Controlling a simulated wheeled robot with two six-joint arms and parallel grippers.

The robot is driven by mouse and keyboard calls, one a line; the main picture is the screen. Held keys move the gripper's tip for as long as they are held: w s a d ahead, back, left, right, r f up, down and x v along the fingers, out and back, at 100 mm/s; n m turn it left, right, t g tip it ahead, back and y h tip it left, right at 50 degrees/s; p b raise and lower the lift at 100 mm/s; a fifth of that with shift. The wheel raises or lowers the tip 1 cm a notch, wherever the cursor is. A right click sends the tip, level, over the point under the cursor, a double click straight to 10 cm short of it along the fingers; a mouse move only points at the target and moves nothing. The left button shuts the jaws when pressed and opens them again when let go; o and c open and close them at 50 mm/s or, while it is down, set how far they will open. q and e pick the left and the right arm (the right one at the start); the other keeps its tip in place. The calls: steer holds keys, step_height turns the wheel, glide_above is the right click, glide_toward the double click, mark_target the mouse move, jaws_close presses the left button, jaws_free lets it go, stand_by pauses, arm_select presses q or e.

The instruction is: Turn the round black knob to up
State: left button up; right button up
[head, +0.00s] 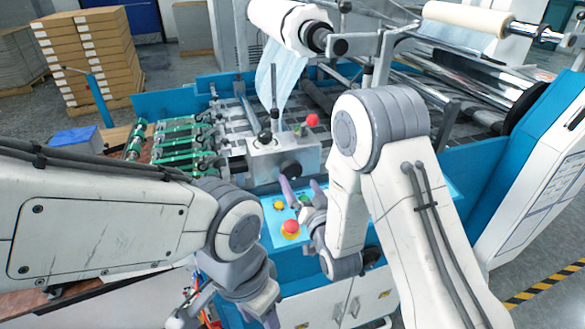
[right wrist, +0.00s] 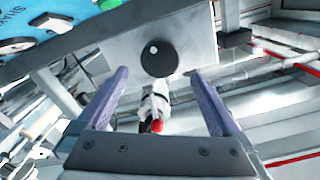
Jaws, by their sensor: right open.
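The round black knob (head: 291,169) is on the front face of a grey metal box (head: 262,166) on the machine. In the right wrist view the knob (right wrist: 160,59) lies ahead, between the two purple fingertips. A small pale spot shows on its face. My right gripper (head: 303,188) is open, its fingers spread either side just in front of the knob. I see a gap between knob and fingers, and cannot tell the remaining distance. My left wrist is low in the head view; its jaws are not clear there.
Below the box, a blue panel holds a red emergency button (head: 291,227) with a yellow base and a yellow button (head: 279,205). A red ball-ended lever (head: 312,120) and a black ball (head: 265,137) rise above the box. A white roll (head: 281,20) hangs above.

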mark_target(293, 172)
steer(key=p+x, duration=0.2)
steer(key=x, duration=0.4)
steer(key=shift+w+a, duration=0.1)
steer(key=shift+w, duration=0.25)
